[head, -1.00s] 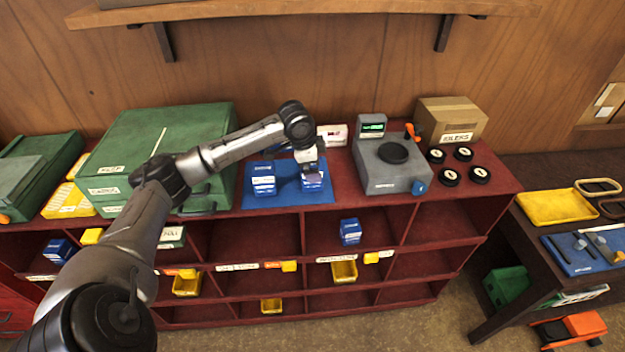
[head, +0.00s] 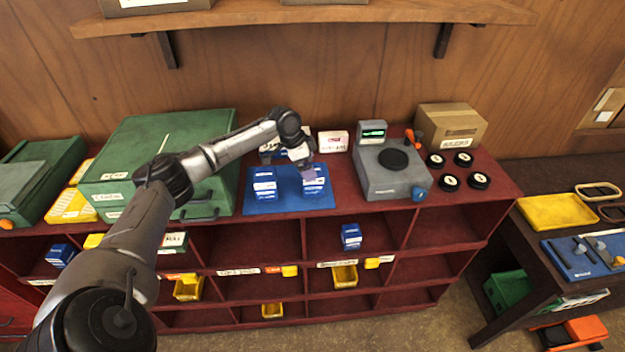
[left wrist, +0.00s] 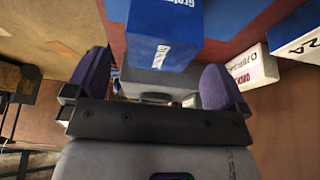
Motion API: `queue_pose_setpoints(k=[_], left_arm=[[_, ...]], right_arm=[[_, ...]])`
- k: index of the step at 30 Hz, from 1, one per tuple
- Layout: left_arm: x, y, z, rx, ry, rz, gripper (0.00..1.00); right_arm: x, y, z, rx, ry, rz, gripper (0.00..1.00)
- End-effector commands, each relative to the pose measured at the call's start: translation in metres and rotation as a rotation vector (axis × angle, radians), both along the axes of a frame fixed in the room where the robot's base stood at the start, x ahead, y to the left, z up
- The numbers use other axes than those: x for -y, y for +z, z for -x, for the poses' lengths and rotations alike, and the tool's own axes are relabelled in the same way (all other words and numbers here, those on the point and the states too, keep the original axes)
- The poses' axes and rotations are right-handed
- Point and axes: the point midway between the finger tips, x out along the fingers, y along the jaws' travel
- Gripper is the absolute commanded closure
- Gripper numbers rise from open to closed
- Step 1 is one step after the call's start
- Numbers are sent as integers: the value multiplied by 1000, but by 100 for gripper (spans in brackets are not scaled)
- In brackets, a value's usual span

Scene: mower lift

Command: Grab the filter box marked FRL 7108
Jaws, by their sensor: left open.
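Two blue-and-white filter boxes stand on a blue mat (head: 290,205) on the red shelf top, a left one (head: 265,184) and a right one (head: 315,184). Their print is too small to read, so I cannot tell which is FRL 7108. My left gripper (head: 307,168) is open at the right box, which it partly hides. In the left wrist view, a blue box (left wrist: 165,35) with partly visible white lettering lies ahead of the open, purple-padded fingers, roughly centred between them. I cannot tell whether they touch it. My right gripper is not in view.
A white box (head: 333,141) stands behind the mat. A grey scale (head: 385,180) is to the right and a large green case (head: 150,165) to the left. Another blue box (head: 351,236) sits in a cubby below. The mat's front strip is clear.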

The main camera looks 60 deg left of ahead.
Motion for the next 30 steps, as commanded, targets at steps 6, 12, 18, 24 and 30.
queue_pose_setpoints(k=[6, 12, 18, 24, 30], left_arm=[[2, -11, -4, -1, 1, 1, 0], [7, -35, -13, -1, 1, 1, 0], [8, -49, -18, -1, 0, -1, 0], [9, -51, -18, 0, -1, -2, 0], [9, -51, -18, 0, -1, -2, 13]], right_arm=[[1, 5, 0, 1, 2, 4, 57], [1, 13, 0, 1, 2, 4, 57], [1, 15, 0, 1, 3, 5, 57], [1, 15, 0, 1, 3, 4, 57], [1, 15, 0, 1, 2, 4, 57]])
